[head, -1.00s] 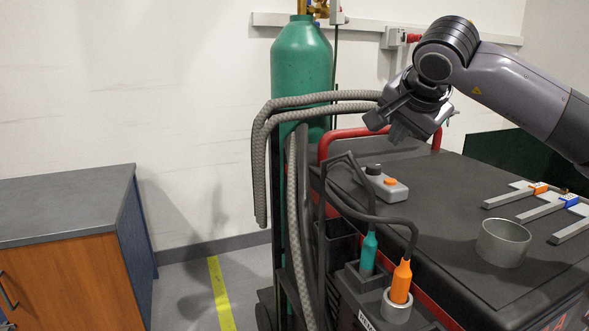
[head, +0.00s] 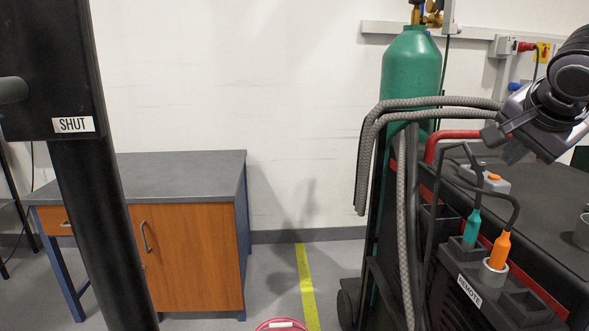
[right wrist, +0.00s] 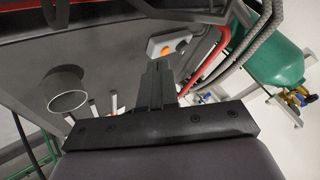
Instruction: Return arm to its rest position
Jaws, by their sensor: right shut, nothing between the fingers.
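My right arm (head: 565,85) comes in at the upper right edge of the head view, bent with its wrist pointing down and left. My right gripper (head: 515,152) is shut and empty. It hangs above the back of the dark welding cart (head: 545,205), near the red handle (head: 460,134) and above the small grey box with an orange button (head: 487,178). In the right wrist view the closed fingers (right wrist: 158,82) show dark, with nothing between them. My left arm and gripper are not in view.
A green gas cylinder (head: 410,75) with grey hoses (head: 400,115) stands left of the gripper. Teal (head: 472,228) and orange (head: 499,250) plugs sit at the cart's front. A dark post labelled SHUT (head: 72,125) stands at left, before a wooden cabinet (head: 190,255). Floor between is mostly clear.

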